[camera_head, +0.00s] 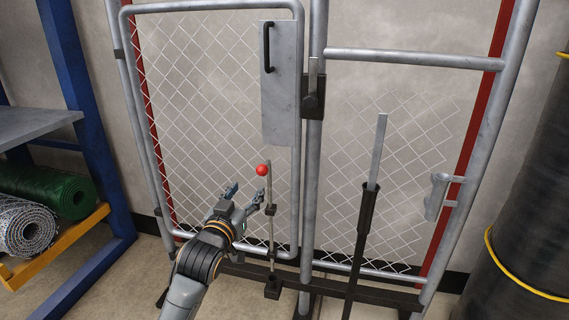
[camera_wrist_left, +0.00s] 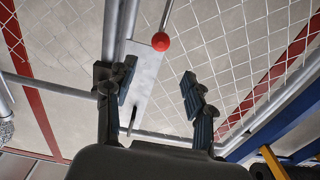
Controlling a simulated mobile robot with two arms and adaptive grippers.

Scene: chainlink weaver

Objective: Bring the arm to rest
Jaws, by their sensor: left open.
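My left gripper (camera_head: 247,198) reaches in from the lower left in the head view, its two fingers spread and nothing between them. In the left wrist view the gripper (camera_wrist_left: 158,92) also shows its fingers wide apart. It is in front of the mesh gate's lower part, just left of an upright thin rod (camera_head: 270,215) with a red ball (camera_head: 262,170) on its top. The red ball (camera_wrist_left: 160,41) shows beyond the fingertips in the left wrist view, apart from them. My right gripper is not in view.
The gate has a grey plate (camera_head: 283,110) with a black handle (camera_head: 267,48) and a latch (camera_head: 313,90). A bar (camera_head: 377,150) stands in a dark sleeve to the right. A blue rack (camera_head: 85,110) with mesh rolls (camera_head: 62,190) is at left, a dark roll (camera_head: 530,190) at right.

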